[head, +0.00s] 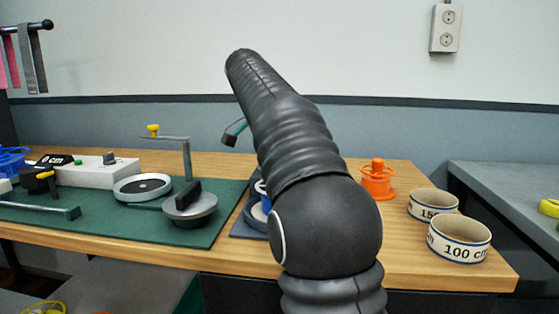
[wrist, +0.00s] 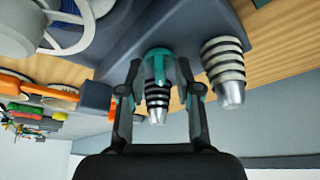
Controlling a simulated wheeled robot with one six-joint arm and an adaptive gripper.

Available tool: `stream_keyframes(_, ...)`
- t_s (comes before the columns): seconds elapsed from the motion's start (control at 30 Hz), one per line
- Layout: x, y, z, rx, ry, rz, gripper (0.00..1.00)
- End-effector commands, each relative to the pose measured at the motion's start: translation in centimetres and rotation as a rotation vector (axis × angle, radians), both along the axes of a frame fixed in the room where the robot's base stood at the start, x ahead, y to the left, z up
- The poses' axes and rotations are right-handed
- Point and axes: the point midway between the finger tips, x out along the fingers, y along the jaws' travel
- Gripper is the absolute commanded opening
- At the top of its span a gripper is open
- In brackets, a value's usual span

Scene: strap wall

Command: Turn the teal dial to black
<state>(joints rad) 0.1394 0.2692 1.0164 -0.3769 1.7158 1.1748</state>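In the wrist view, a teal piece (wrist: 158,62) with black and silver bands and a silver tip sits on a dark blue-grey base (wrist: 185,18); it looks like the teal dial. My gripper (wrist: 159,72) is open, with one finger on each side of the banded piece. I cannot tell whether either finger touches it. No black mark or pointer can be made out on it. In the head view my arm hides the dial, and only the left edge of its base (head: 245,222) shows.
A second silver-and-black banded piece (wrist: 224,70) stands close beside my right finger. A white spool (wrist: 68,25) is at the upper left of the wrist view. In the head view, an orange piece (head: 377,181) and two labelled rings, one reading 100 (head: 459,242), stand right of my arm.

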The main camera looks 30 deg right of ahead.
Motion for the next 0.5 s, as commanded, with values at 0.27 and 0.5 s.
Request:
stream_keyframes(0.27,0.0,0.0,0.0,0.0,0.001,0.001,0.38)
stream_keyframes(0.5,0.0,0.7,1.7,0.0,-0.001,0.001,0.38)
